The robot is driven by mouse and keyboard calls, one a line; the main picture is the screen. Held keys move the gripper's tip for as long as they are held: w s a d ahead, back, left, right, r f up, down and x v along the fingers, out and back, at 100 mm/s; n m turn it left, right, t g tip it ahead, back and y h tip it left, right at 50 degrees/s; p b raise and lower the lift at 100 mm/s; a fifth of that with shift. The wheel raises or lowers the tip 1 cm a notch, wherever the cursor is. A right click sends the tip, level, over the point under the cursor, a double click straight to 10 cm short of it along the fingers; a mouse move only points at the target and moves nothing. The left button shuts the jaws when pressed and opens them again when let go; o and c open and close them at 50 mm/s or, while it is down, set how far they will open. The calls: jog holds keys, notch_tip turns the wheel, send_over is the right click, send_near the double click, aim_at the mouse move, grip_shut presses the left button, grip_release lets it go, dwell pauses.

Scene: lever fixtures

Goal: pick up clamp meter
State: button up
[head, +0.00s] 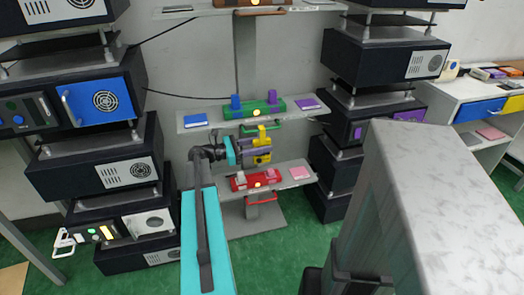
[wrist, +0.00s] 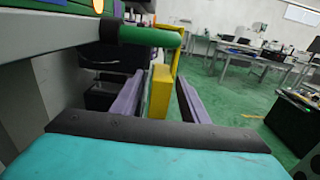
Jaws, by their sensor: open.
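A yellow clamp meter (head: 262,157) shows in the head view at the middle shelf stand, just below the green handle. In the wrist view the clamp meter (wrist: 161,88) is upright, its upper loop beside the end of the green bar (wrist: 150,37); whether it hangs on the bar I cannot tell. My gripper (head: 266,149), with teal body and purple fingers, is at the clamp meter. In the wrist view my gripper (wrist: 160,92) is open, one finger on each side of the yellow body. A gap shows on the right; contact on the left is unclear.
A shelf with a green fixture (head: 256,109) is above my gripper, and a lower shelf with a red fixture (head: 253,181) is below. Black equipment stacks (head: 125,170) stand on both sides. A pale grey panel (head: 440,190) fills the right foreground. Green floor is open in the wrist view.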

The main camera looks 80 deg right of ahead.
aim_at(262, 136)
jog(key=shift+c, duration=0.5)
grip_shut()
jog(key=shift+r, duration=0.8)
notch_tip(262, 136, up, 2)
jog(key=shift+r, duration=0.1)
jog(key=w+a, duration=0.2)
jog(key=a, duration=0.5)
jog(key=w+a+r, duration=0.1)
jog(key=w+a, duration=0.2)
jog(key=a, duration=0.5)
jog(key=shift+w+a+r, duration=0.1)
